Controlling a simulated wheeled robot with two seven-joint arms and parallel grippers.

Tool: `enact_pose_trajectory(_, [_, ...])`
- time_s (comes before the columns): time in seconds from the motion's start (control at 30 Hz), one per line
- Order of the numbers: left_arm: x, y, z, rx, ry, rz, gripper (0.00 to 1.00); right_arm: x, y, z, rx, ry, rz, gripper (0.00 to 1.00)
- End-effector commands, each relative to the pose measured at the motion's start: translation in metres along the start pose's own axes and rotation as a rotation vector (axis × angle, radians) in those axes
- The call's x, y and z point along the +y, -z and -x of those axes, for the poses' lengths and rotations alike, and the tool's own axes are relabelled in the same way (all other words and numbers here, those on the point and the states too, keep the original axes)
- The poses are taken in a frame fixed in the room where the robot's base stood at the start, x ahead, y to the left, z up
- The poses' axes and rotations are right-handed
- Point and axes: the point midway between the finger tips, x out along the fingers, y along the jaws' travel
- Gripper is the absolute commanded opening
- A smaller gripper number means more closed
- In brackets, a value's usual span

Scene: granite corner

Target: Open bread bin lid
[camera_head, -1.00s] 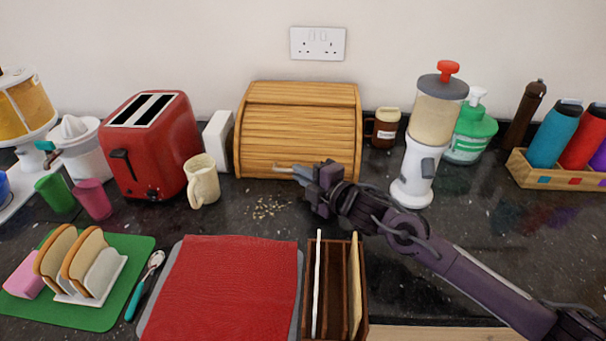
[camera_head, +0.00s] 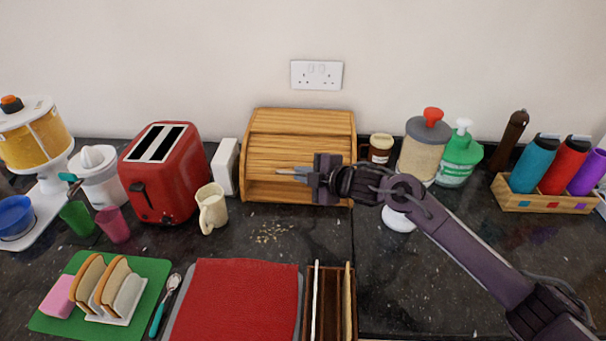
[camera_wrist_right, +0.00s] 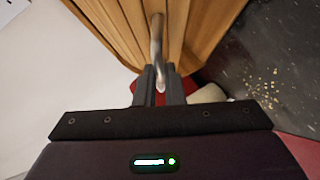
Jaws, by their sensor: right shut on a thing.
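The wooden bread bin (camera_head: 298,120) stands against the back wall, with a slatted roll-top lid (camera_head: 290,148). A metal handle (camera_head: 287,171) is on the lid's front, partway up the bin's face. My right gripper (camera_head: 311,173) reaches in from the right and is shut on the handle. In the right wrist view the handle (camera_wrist_right: 157,40) runs down between the two fingers (camera_wrist_right: 158,88), in front of the wooden slats (camera_wrist_right: 115,25). The gripper hides part of the bin's lower right front. My left gripper is not in view.
A red toaster (camera_head: 168,185), cream mug (camera_head: 211,208) and white block (camera_head: 225,165) stand left of the bin. Crumbs (camera_head: 272,233) lie on the counter in front.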

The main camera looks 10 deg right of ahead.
Motion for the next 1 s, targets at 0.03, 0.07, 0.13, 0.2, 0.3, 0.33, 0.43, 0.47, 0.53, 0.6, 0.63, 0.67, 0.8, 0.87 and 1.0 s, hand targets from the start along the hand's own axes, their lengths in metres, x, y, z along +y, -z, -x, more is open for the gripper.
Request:
enact_pose_trajectory(0.03, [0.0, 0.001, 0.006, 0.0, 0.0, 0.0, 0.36, 0.01, 0.001, 0.001, 0.0, -0.007, 0.002, 0.0])
enact_pose_trajectory(0.07, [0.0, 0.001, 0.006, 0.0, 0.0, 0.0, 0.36, 0.013, 0.0, 0.0, 0.0, -0.007, 0.003, 0.0])
enact_pose_trajectory(0.13, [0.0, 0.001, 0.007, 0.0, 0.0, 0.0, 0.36, 0.018, -0.001, -0.001, -0.001, -0.007, 0.004, 0.0])
enact_pose_trajectory(0.2, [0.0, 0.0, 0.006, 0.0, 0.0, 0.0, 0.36, 0.024, -0.002, -0.002, -0.001, -0.008, 0.005, 0.0])
enact_pose_trajectory(0.3, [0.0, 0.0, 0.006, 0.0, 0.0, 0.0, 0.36, 0.029, -0.003, -0.003, 0.0, -0.008, 0.005, 0.0])
enact_pose_trajectory(0.33, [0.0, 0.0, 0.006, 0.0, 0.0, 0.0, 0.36, 0.031, -0.003, -0.004, 0.0, -0.008, 0.005, 0.0])
enact_pose_trajectory(0.43, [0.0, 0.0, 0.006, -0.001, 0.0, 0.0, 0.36, 0.035, -0.004, -0.004, 0.0, -0.007, 0.005, 0.0])
enact_pose_trajectory(0.47, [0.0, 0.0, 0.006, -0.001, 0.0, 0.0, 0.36, 0.035, -0.004, -0.004, 0.0, -0.007, 0.005, 0.0])
enact_pose_trajectory(0.53, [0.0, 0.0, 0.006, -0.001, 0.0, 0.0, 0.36, 0.037, -0.005, -0.004, 0.0, -0.007, 0.006, 0.0])
enact_pose_trajectory(0.6, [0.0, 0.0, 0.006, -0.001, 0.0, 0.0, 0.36, 0.037, -0.005, -0.005, 0.0, -0.007, 0.006, 0.0])
enact_pose_trajectory(0.63, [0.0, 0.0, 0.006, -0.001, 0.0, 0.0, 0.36, 0.037, -0.005, -0.005, 0.0, -0.007, 0.006, 0.0])
enact_pose_trajectory(0.67, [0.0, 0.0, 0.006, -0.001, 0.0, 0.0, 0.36, 0.037, -0.005, -0.005, 0.0, -0.007, 0.006, 0.0])
enact_pose_trajectory(0.8, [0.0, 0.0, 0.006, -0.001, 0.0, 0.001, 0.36, 0.037, -0.005, -0.005, 0.0, -0.007, 0.006, 0.0])
enact_pose_trajectory(0.87, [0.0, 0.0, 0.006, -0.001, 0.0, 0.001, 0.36, 0.037, -0.005, -0.005, 0.0, -0.007, 0.006, 0.0])
enact_pose_trajectory(1.0, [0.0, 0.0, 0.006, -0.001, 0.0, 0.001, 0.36, 0.037, -0.005, -0.005, -0.001, -0.006, 0.006, 0.15])
